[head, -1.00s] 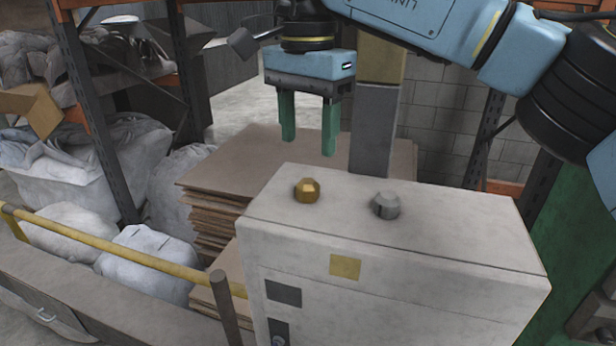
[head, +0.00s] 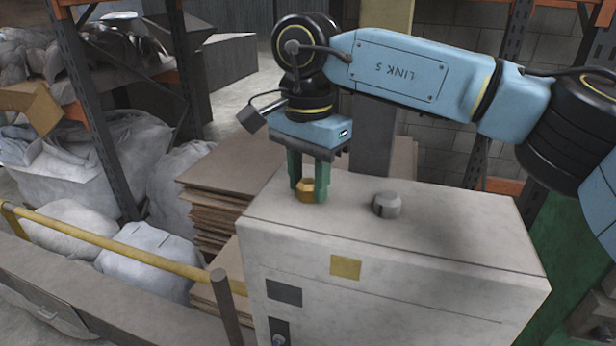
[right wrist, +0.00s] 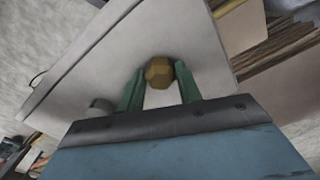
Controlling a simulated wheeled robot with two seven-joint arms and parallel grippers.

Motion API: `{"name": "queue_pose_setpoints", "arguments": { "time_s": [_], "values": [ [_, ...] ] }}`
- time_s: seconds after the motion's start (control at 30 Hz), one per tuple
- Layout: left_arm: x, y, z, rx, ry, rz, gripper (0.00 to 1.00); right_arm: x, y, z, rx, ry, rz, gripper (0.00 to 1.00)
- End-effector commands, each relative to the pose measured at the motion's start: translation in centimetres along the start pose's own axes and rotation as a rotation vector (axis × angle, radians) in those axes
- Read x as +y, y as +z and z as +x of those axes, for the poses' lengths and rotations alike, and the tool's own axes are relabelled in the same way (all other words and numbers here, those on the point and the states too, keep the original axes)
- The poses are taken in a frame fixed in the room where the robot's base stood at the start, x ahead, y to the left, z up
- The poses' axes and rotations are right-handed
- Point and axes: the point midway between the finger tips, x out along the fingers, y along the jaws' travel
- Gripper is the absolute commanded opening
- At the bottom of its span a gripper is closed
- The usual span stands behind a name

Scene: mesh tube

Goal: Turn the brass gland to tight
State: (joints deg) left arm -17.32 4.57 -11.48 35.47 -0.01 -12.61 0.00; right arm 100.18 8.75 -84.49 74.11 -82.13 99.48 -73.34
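The brass gland (head: 307,190), a faceted gold-coloured cap, stands on top of the pale grey cabinet (head: 440,224), near its left end. My right gripper (head: 308,186) points down over it, with its green fingers on either side of the gland. In the right wrist view the gland (right wrist: 159,72) sits between the fingertips (right wrist: 160,76), with a narrow gap seeming to show at each side, so the fingers look open around it. They partly hide the gland in the head view. My left gripper is not in view.
A grey faceted cap (head: 387,205) stands on the cabinet top just right of the gland. A stack of brown sheets (head: 215,190) is behind and left of the cabinet. A yellow rail (head: 120,247) runs at the left, before white sacks (head: 150,262).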

Motion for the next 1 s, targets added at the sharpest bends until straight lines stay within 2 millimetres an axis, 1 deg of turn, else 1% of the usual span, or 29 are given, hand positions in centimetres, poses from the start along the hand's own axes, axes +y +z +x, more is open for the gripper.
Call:
{"name": "queue_pose_setpoints", "arguments": {
  "time_s": [0.03, 0.17, 0.37, 0.57, 0.77, 1.0],
  "values": [
    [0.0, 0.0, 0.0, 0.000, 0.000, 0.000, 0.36, 0.0, 0.0, 0.0, 0.000, 0.000, 0.000, 0.28],
    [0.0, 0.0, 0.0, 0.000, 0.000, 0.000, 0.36, 0.0, 0.0, 0.0, 0.000, 0.000, 0.000, 0.11],
    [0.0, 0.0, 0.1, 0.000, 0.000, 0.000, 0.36, 0.0, 0.0, 0.0, 0.000, 0.000, 0.012, 0.11],
    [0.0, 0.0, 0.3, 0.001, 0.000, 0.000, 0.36, 0.0, 0.0, 0.0, 0.001, 0.000, 0.082, 0.11],
    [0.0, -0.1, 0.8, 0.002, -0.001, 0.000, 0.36, 0.0, 0.0, 0.0, 0.001, -0.001, 0.225, 0.11],
    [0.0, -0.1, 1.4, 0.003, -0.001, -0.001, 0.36, 0.0, 0.0, 0.0, 0.001, -0.002, 0.450, 0.11]
  ]
}}
